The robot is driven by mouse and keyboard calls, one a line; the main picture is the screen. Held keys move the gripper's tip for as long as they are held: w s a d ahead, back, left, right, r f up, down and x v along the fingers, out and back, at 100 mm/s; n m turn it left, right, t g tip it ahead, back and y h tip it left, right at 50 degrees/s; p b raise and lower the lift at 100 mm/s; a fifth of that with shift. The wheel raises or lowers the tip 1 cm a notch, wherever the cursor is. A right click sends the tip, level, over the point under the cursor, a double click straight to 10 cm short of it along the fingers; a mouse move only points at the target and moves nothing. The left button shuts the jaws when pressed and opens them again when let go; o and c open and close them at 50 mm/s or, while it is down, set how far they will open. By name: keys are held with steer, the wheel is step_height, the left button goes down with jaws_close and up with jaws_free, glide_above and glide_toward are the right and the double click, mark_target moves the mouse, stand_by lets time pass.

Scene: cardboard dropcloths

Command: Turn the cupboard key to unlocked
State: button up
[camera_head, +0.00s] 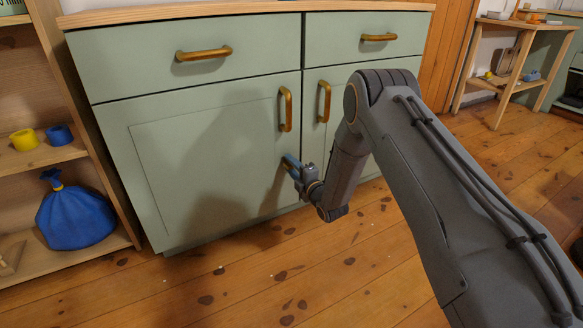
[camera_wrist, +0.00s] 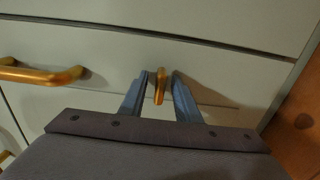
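The green cupboard (camera_head: 165,170) has two doors below two drawers. A brass key (camera_wrist: 160,86) stands out from the cupboard front in the wrist view, its flat bow running up and down in that picture. My gripper (camera_head: 291,163) is at the left door near its right edge, below the brass door handle. In the wrist view my gripper's two blue fingers (camera_wrist: 161,80) stand on either side of the key, apart, with narrow gaps beside it. In the head view the gripper largely hides the key. I cannot tell the lock's state.
The left door's brass handle (camera_head: 285,109) is close above my gripper; it also shows in the wrist view (camera_wrist: 40,74). The right door's handle (camera_head: 323,101) is beside it. An open shelf (camera_head: 70,261) with a blue bag (camera_head: 75,217) stands left. The wooden floor in front is clear.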

steer(key=shift+c, duration=0.5)
jaws_close()
steer(key=shift+m, duration=0.3)
steer(key=m+p, duration=0.2)
steer(key=shift+s+m, duration=0.1)
steer(key=shift+m, duration=0.3)
steer(key=m+p, duration=0.1)
steer(key=m, duration=0.2)
steer(key=shift+m+p, duration=0.3)
steer(key=shift+p, duration=0.05)
steer(key=m+p, duration=0.1)
steer(key=m, duration=0.4)
steer(key=shift+p, duration=0.4)
steer(key=m+p, duration=0.1)
steer(key=m, duration=0.4)
steer(key=shift+m, duration=0.4)
